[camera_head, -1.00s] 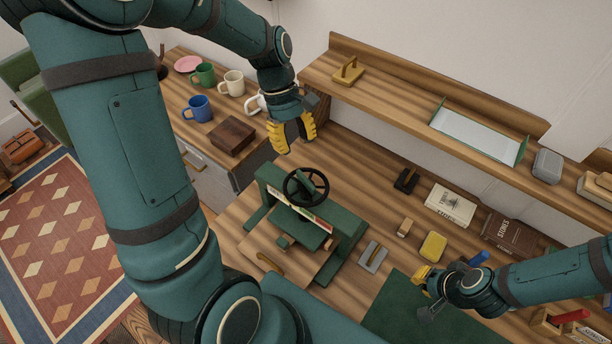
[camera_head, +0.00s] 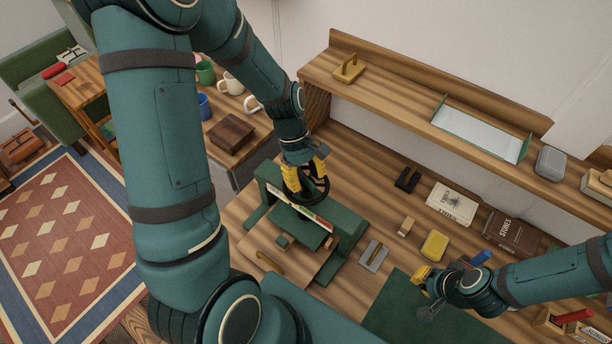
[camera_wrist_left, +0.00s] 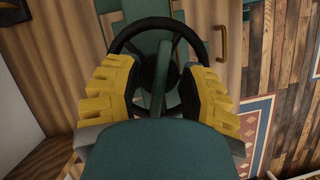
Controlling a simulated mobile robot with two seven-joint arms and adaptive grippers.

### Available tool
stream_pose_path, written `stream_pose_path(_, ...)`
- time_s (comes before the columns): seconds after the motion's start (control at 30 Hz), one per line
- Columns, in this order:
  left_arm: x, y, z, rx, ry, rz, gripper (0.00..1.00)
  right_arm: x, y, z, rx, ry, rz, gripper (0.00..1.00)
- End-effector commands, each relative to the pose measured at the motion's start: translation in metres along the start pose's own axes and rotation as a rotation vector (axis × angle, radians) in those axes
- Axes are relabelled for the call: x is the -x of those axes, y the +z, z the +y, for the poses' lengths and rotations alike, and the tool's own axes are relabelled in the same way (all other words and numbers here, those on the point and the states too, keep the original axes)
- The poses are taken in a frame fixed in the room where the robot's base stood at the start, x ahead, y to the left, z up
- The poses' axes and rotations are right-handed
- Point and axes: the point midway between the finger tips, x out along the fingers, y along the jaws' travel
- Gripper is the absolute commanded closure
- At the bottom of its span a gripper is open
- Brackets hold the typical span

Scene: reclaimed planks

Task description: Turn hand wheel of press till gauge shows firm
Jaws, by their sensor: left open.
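The green press (camera_head: 345,226) stands on the plank bench, with its black hand wheel (camera_head: 324,197) on top. A narrow gauge strip with coloured bands (camera_head: 300,210) runs along the press's front beam; its reading is too small to tell. My left gripper (camera_head: 306,177) is over the wheel, its yellow fingers open and apart. In the left wrist view, the wheel's rim (camera_wrist_left: 150,24) shows between and beyond the fingers, one at each side; whether they touch it I cannot tell. My right gripper (camera_head: 428,282) is low over the green mat, and its opening is unclear.
Around the press lie a grey-handled tool (camera_head: 373,256), a yellow tin (camera_head: 434,245), a small wood block (camera_head: 407,226) and books (camera_head: 452,203). A shelf (camera_head: 400,95) runs along the wall behind. Mugs (camera_head: 231,83) and a dark wooden box (camera_head: 231,133) stand on the left cabinet.

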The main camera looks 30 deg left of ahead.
Motion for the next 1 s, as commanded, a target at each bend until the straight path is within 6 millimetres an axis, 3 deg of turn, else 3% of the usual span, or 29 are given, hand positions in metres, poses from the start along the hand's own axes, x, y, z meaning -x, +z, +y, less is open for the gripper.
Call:
stream_pose_path(0.03,0.000,0.000,0.000,0.000,0.000,0.000,0.57,0.000,0.000,0.000,0.000,0.000,0.000,1.00)
stream_pose_path(0.17,0.000,0.000,0.000,0.000,0.000,0.000,1.00,0.000,0.000,0.000,0.000,0.000,0.000,1.00)
stream_pose_path(0.63,0.000,0.001,0.000,-0.049,-0.023,-0.001,1.00,0.003,0.000,-0.001,0.000,0.000,0.000,1.00)
stream_pose_path(1.0,0.000,0.001,0.000,-0.297,-0.126,-0.002,1.00,0.013,-0.001,-0.004,0.000,-0.002,0.000,1.00)
